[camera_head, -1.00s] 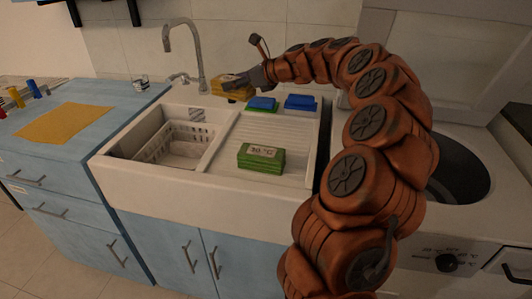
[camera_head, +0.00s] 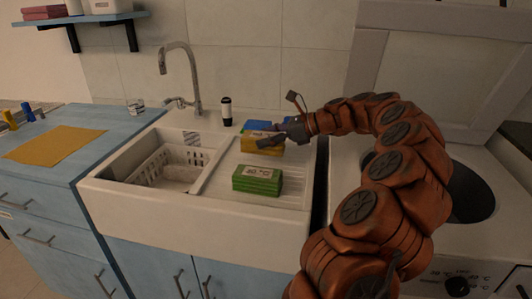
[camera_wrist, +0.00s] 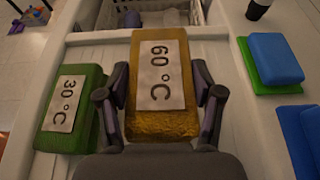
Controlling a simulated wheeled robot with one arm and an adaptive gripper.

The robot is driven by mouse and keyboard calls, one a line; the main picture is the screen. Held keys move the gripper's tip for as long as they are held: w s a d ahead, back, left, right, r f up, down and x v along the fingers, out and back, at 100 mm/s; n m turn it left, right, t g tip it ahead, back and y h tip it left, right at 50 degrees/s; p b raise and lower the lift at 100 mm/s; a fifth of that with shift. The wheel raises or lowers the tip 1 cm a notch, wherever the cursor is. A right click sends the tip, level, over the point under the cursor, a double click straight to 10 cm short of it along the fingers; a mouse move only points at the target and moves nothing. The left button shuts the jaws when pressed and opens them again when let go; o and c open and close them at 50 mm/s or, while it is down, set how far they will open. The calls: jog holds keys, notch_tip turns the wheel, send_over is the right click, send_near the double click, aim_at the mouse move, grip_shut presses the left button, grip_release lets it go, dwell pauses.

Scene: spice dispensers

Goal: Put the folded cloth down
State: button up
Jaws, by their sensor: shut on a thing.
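The folded yellow cloth (camera_head: 256,147) with a white 60 °C label is held between the two fingers of my gripper (camera_head: 284,141). It is low over the ribbed drainboard (camera_head: 222,178), behind the green folded cloth (camera_head: 257,181). I cannot tell whether it touches the board. In the wrist view the yellow cloth (camera_wrist: 160,120) lies between both fingers of my gripper (camera_wrist: 162,88). The green cloth (camera_wrist: 68,130), labelled 30 °C, is to its left, apart from it.
Blue cloths (camera_wrist: 274,58) lie on the right of the drainboard; one sits on a green one. The basin holds a white basket (camera_head: 168,163). A yellow mat (camera_head: 55,146) lies on the left counter.

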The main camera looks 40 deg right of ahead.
aim_at(267, 150)
jog(key=shift+f, duration=2.05)
jog(key=o, duration=1.2)
jog(key=shift+f, duration=0.1)
